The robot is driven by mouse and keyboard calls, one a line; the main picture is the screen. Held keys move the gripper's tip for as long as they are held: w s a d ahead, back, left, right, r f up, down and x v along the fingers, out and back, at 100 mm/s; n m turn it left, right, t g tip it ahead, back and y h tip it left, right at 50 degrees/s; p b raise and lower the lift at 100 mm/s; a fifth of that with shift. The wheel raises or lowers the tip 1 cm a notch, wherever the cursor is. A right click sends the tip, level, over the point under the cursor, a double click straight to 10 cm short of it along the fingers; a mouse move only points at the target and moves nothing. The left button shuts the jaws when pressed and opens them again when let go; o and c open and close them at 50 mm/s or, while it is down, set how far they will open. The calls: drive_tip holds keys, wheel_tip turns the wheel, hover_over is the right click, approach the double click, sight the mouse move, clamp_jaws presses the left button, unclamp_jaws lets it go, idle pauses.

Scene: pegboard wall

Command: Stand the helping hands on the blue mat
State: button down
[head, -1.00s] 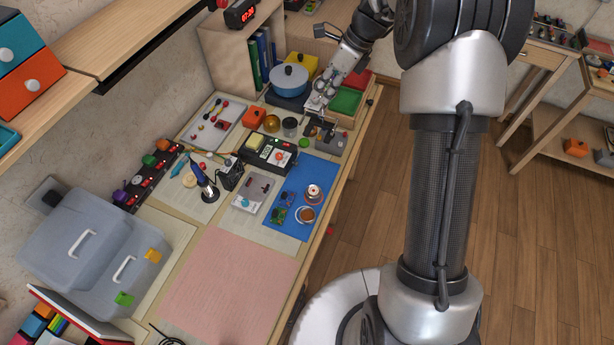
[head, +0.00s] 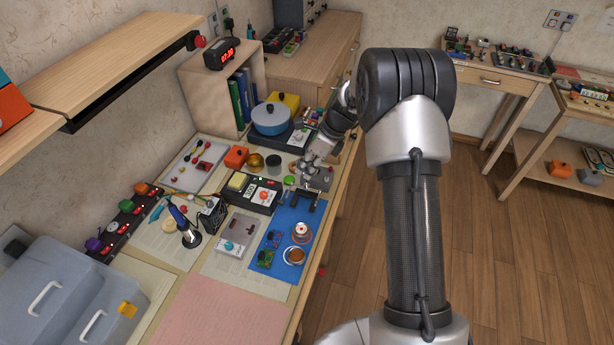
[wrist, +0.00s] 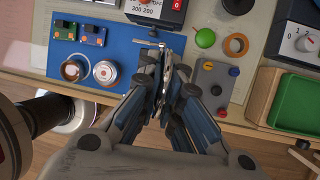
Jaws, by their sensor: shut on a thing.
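My gripper (head: 318,160) is shut on the helping hands (head: 306,196), a dark, thin-armed frame with small clips. They are at the far right end of the blue mat (head: 288,214). In the wrist view my gripper (wrist: 163,72) closes around the helping hands, whose metal crossbar (wrist: 150,42) shows over the mat (wrist: 124,32). My fingers hide most of the base, so I cannot tell whether it touches the mat. The mat also bears a solder spool (head: 301,232), a round copper-coloured tin (head: 294,254) and small circuit boards (head: 264,258).
A grey box with coloured knobs (wrist: 213,86) stands just right of my fingers, near the table edge. A soldering iron stand (head: 190,236) is further left. The pink mat (head: 215,318) is clear.

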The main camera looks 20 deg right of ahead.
wheel_tip(320, 180, down, 3)
drive_tip(key=shift+f+b, duration=0.1)
drive_tip(key=shift+b, duration=0.3)
drive_tip(key=c, duration=2.2)
unclamp_jaws()
drive_tip(key=shift+s, duration=0.1)
drive_tip(key=shift+c, duration=0.2)
drive_tip(key=o, duration=0.5)
drive_tip(key=shift+c, duration=0.2)
